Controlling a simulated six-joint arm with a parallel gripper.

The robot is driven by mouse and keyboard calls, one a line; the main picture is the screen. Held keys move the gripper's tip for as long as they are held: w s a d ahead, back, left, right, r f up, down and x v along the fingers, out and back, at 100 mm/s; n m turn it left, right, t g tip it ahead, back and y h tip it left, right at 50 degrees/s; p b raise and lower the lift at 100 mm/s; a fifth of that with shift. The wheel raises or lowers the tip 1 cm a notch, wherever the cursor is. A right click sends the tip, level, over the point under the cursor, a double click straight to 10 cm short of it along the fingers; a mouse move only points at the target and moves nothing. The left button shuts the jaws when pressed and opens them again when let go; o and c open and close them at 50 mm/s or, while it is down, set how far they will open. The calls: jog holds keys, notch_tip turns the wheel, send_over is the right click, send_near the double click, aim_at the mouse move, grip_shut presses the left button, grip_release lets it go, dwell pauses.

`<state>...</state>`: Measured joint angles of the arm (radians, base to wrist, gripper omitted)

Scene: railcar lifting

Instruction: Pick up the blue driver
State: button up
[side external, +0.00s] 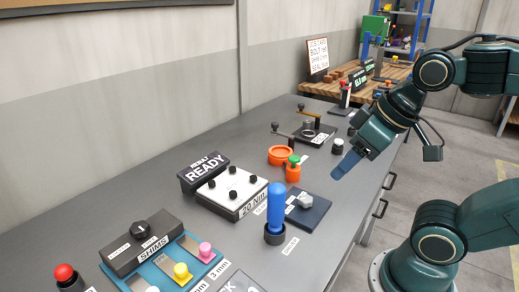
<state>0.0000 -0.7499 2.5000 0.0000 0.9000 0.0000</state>
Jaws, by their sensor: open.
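The blue driver (276,205) stands upright in a dark round holder (275,235) near the front middle of the grey bench. Its blue handle points up, and its lower end is hidden in the holder. My gripper (345,165) is open, above the bench to the right of and farther back than the driver. It is apart from the driver and appears empty. The gap between its fingers is hard to make out from this side.
A dark blue pad with a grey part (305,201) lies right beside the driver. A white 20 Nm box (232,190) stands to its left. An orange ring (281,155) and a green-topped orange piece (293,170) stand behind. The SHIMS tray (188,264) is at front left.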

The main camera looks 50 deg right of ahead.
jog(key=shift+o, duration=0.8)
jog(key=r+n+g, duration=0.2)
jog(key=n+g, duration=0.4)
jog(key=n, duration=1.5)
send_over(277, 187)
jog(key=shift+f, duration=0.25)
jog(key=shift+f, duration=4.3)
jog(key=shift+f, duration=0.1)
